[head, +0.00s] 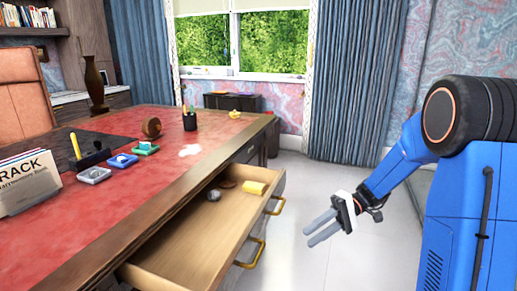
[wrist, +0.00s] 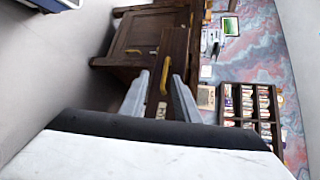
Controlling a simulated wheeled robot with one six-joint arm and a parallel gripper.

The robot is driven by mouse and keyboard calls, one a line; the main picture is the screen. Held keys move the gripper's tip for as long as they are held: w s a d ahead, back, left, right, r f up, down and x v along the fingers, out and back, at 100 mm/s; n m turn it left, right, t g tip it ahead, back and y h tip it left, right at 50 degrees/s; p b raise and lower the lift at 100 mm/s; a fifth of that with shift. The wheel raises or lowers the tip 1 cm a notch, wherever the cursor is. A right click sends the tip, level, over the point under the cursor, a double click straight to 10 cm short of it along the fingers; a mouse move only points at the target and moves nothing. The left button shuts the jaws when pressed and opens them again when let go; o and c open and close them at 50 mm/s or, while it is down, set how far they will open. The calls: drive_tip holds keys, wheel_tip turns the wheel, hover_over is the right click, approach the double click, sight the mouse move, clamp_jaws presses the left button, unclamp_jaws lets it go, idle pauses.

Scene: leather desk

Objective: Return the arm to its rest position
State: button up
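My arm (head: 398,165) is blue with a dark joint and reaches down and to the left from the right side of the head view. My gripper (head: 307,237) is out over the pale floor, to the right of the desk's open drawer, and touches nothing. Its two grey fingers are apart with nothing between them. In the wrist view my gripper (wrist: 160,84) also shows its fingers apart and empty, with the dark wooden desk (wrist: 150,42) beyond them.
The open drawer (head: 172,262) juts toward my gripper, with brass handles (head: 251,254) on its front. Small items stand on the red desktop (head: 130,195). The floor (head: 345,262) around my gripper is clear.

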drive_tip(key=s+d+r+m+t+h, duration=0.1)
drive_tip(key=s+d+t+h, duration=0.4)
drive_tip(key=s, duration=0.5)
drive_tip(key=s+d+r+m+t+h, duration=0.2)
drive_tip(key=s+d+t+h, duration=0.3)
drive_tip(key=s+h, duration=0.3)
drive_tip(key=s+r+t, duration=0.1)
drive_tip(key=s, duration=0.2)
drive_tip(key=shift+s+r, duration=0.2)
